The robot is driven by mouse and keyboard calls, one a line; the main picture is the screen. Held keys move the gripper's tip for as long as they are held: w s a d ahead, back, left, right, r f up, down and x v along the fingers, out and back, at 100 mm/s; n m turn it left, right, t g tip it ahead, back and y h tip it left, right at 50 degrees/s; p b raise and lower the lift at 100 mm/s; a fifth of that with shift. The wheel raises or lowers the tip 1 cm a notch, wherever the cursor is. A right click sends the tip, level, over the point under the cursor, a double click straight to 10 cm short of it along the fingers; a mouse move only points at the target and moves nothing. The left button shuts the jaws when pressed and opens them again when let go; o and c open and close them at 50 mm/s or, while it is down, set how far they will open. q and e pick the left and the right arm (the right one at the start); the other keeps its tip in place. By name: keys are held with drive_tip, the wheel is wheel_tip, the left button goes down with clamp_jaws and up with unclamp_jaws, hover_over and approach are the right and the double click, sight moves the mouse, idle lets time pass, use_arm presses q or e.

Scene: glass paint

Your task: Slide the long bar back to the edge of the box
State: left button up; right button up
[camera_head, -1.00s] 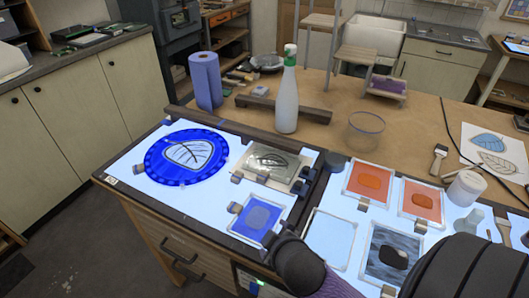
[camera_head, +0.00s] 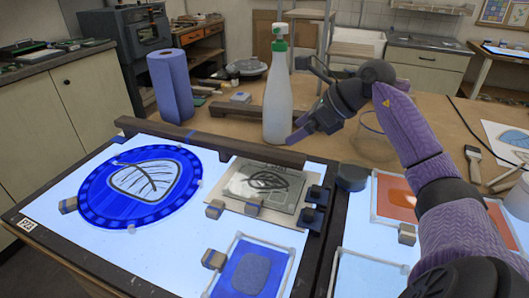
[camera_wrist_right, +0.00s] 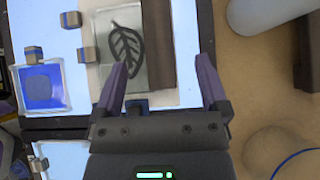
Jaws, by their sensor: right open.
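The long bar (camera_head: 240,147) is dark brown and lies along the back of the lit box (camera_head: 95,240). In the right wrist view the long bar (camera_wrist_right: 159,45) runs beside the grey leaf plate (camera_wrist_right: 123,55), with a thin lit strip between it and the box's dark rim. My right gripper (camera_head: 300,100) is above the right end of the bar. In the wrist view the right gripper (camera_wrist_right: 160,66) is open, with its fingers apart on either side of the bar's line; contact cannot be told. My left gripper is not in view.
A spray bottle (camera_head: 278,95) stands just behind the bar, close to my right gripper. Another dark bar (camera_head: 232,113) and a blue paper roll (camera_head: 170,85) are on the table. A blue leaf disc (camera_head: 95,202) and several small blocks sit on the box.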

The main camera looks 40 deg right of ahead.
sight(266, 150)
drive_tip(key=x, duration=0.9)
drive_tip(key=shift+a+b, duration=0.3)
drive_tip(key=shift+b, duration=0.05)
drive_tip(key=shift+c, duration=0.3)
clamp_jaws()
